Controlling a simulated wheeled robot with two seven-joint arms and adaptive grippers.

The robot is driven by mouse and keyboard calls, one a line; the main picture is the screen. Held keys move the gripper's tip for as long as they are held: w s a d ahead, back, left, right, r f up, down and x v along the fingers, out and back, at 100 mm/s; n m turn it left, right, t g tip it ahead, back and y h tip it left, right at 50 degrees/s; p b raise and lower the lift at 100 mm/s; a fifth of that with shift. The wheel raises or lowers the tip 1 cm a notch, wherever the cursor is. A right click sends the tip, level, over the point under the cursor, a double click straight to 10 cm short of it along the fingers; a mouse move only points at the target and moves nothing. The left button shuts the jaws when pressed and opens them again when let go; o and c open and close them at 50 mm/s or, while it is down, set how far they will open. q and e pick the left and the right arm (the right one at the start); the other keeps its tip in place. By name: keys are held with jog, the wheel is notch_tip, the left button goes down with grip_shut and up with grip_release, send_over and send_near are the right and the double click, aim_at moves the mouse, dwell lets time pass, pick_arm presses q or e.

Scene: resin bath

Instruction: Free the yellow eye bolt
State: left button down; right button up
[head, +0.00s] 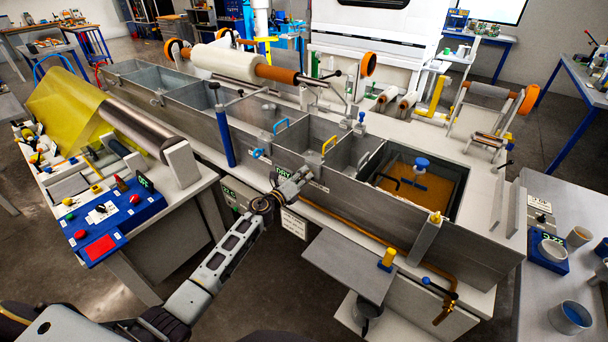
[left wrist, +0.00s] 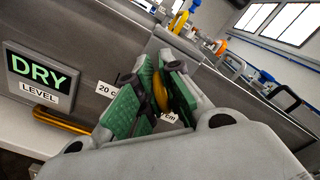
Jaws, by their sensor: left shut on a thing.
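My left gripper (head: 303,176) is at the front wall of the long grey tank (head: 375,203), just right of the DRY label. In the left wrist view its green-padded fingers (left wrist: 155,98) are closed around the yellow eye bolt (left wrist: 160,92). The bolt's ring shows between the pads, in front of the tank wall with a white "20 cm" label. Its shank and where it meets the wall are hidden by the fingers. In the head view the gripper hides the bolt. My right gripper is not in view.
A copper pipe (head: 365,229) runs along the front below. A grey shelf (head: 350,265) juts out at lower right.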

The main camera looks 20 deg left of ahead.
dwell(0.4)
pick_arm(q)
jog(key=c, duration=1.6)
grip_release()
jog(key=v, duration=1.2)
